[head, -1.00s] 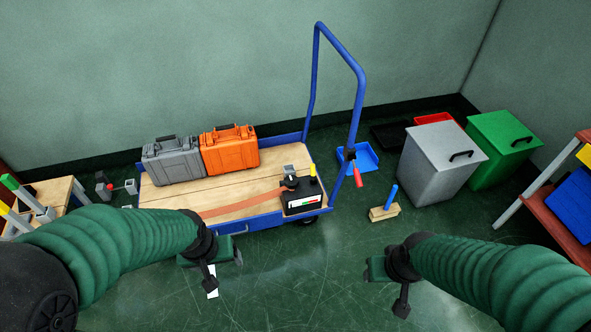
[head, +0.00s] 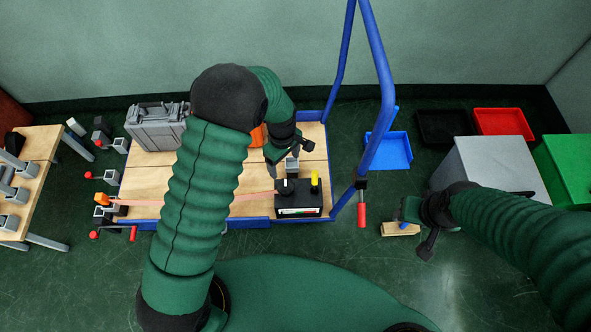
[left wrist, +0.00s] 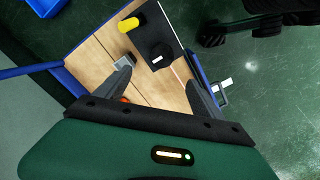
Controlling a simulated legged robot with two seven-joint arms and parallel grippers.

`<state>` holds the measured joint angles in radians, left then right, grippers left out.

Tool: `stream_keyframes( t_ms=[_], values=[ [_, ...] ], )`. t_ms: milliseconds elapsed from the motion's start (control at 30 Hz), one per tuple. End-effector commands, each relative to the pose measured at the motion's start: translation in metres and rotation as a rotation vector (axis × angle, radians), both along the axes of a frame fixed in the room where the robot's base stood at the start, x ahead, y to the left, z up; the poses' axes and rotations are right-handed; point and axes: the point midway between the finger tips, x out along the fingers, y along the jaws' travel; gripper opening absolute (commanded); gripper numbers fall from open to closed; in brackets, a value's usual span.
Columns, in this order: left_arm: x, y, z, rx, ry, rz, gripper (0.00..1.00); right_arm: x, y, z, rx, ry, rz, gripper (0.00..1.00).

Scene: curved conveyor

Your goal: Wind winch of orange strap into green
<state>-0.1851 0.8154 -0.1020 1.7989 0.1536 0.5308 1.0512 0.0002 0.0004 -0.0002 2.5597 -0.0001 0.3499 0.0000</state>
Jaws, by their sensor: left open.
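The winch is a black box (head: 298,203) with a dark knob (head: 285,187), a yellow-topped handle (head: 315,181) and a small coloured gauge on its front. I cannot read the gauge. The orange strap (head: 246,196) runs left from the winch across the cart bed, partly hidden by my left arm. My left gripper (head: 289,158) is open and empty just behind the winch. In the left wrist view its fingers (left wrist: 160,82) are spread, with the winch knob (left wrist: 158,57) and yellow handle (left wrist: 133,23) beyond them. My right gripper (head: 413,228) hangs at the right, near a wooden block.
The blue cart handle (head: 372,95) rises right of the winch, with a red-gripped lever (head: 361,213) low on it. A grey case (head: 157,127) stands on the cart; the orange case (head: 259,136) is mostly hidden. Grey and green bins (head: 492,165) stand at right.

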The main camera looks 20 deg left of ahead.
Motion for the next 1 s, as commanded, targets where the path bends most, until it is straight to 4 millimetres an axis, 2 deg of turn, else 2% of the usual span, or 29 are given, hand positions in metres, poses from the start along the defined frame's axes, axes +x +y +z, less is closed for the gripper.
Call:
stream_keyframes(
  t_ms=[167, 400, 600, 800, 1000],
  values=[
    [-0.001, -0.001, -0.033, 0.002, 0.006, 0.000, 0.78, -0.001, 0.000, -0.014, 0.000, 0.000, 0.001, 0.51],
    [-0.001, -0.002, -0.098, 0.004, 0.006, -0.003, 0.78, -0.001, 0.000, -0.038, 0.000, 0.000, 0.001, 0.51],
    [-0.001, -0.001, -0.144, 0.004, 0.005, -0.002, 0.78, -0.001, 0.000, -0.054, 0.000, 0.000, 0.000, 0.51],
    [-0.001, -0.001, -0.165, 0.004, 0.003, -0.003, 0.78, -0.001, 0.001, -0.061, 0.000, 0.000, 0.000, 0.51],
    [-0.001, -0.001, -0.166, 0.004, 0.003, -0.003, 0.78, -0.001, 0.001, -0.060, 0.000, 0.000, 0.001, 0.51]
  ],
)
